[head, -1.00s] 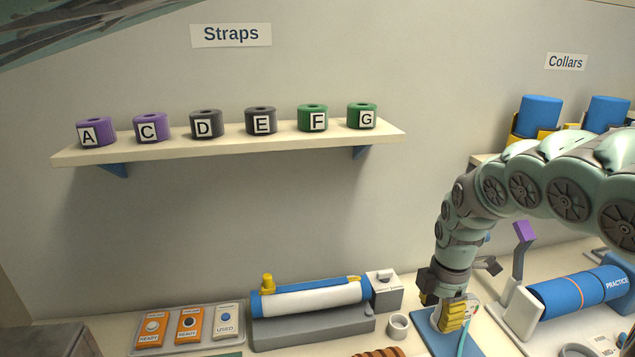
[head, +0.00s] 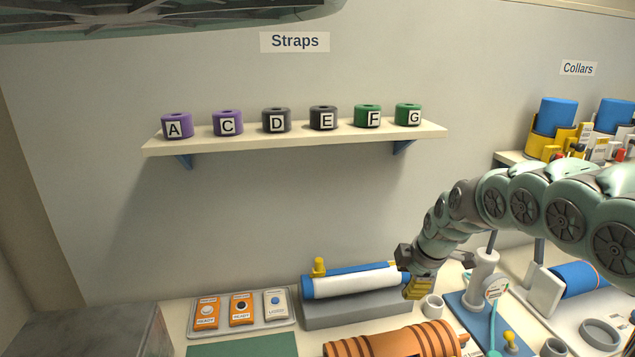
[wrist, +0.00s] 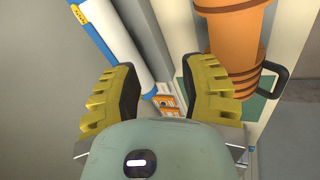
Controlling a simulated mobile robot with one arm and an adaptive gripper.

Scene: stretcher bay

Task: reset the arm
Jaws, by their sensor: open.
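My gripper (head: 419,287) hangs at the end of my arm on the right of the head view, above the counter. Its yellow fingers are spread apart in the wrist view (wrist: 165,100), with nothing between them.
A shelf (head: 300,141) carries several lettered strap rolls. Collars (head: 555,117) stand at right. Air between shelf and counter is clear.

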